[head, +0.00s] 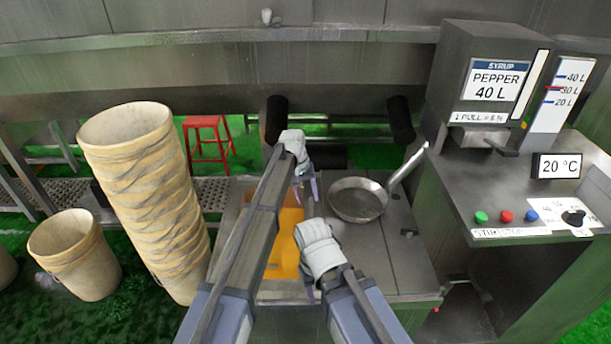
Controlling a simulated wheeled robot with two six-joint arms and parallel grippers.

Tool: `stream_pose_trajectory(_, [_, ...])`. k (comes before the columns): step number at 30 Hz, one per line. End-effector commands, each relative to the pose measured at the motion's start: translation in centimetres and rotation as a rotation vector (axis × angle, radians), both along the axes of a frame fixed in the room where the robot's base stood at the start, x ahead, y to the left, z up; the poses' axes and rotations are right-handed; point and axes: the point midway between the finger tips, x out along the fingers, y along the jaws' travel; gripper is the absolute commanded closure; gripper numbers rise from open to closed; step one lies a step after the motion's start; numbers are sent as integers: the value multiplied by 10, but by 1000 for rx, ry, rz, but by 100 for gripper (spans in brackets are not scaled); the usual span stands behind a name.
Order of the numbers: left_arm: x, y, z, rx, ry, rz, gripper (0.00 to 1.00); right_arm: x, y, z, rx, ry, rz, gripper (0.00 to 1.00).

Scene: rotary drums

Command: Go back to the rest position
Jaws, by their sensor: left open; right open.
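My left gripper (305,190) is open and empty, over the far part of a steel counter (400,245). My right gripper (305,288) is open and empty, lower in the view, at the near side of the counter. Both arms come in from the bottom and partly hide an orange-yellow basin (286,245) set in the counter. A steel pan (358,199) rests on the counter to the right of both grippers, apart from them, its handle (408,167) pointing up and right.
A tall leaning stack of beige buckets (150,200) stands close on the left, with a single bucket (75,255) beside it. A syrup dispenser (490,85) and control panel (535,215) stand on the right. A red stool (208,140) is behind, below a large steel drum (190,80).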

Motion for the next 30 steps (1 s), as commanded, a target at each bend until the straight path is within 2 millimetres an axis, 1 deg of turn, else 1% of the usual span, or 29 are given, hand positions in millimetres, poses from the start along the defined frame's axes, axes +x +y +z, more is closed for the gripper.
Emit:
stream_pose_trajectory(1, [-20,3,4,9,1,-10,43,0,0,5,0,0,0,50])
stream_pose_trajectory(2, [-33,5,7,16,1,-20,43,0,0,8,0,0,0,50])
stream_pose_trajectory(5, [-93,18,18,58,-1,-62,43,0,0,20,0,0,1,50])
stream_pose_trajectory(6, [-122,25,23,79,-2,-84,43,0,0,25,0,0,2,50])
stream_pose_trajectory(8, [-165,36,30,112,-1,-118,43,0,0,33,0,0,2,50])
stream_pose_trajectory(9, [-191,44,34,134,-2,-139,43,0,0,38,0,0,3,50])
stream_pose_trajectory(11, [-228,55,41,165,-2,-172,43,0,0,44,0,0,3,50])
stream_pose_trajectory(12, [-251,63,44,184,-2,-191,43,0,0,48,0,0,3,50])
stream_pose_trajectory(15, [-299,80,53,228,1,-232,43,0,0,57,0,0,4,50])
stream_pose_trajectory(18, [-332,93,59,259,0,-265,43,0,0,62,0,1,5,50])
stream_pose_trajectory(21, [-351,100,62,278,2,-283,43,0,0,65,0,1,5,50])
stream_pose_trajectory(24, [-358,104,63,289,3,-292,43,0,0,66,0,1,5,50])
stream_pose_trajectory(30, [-357,104,64,294,5,-296,43,0,0,66,0,0,-1,50])
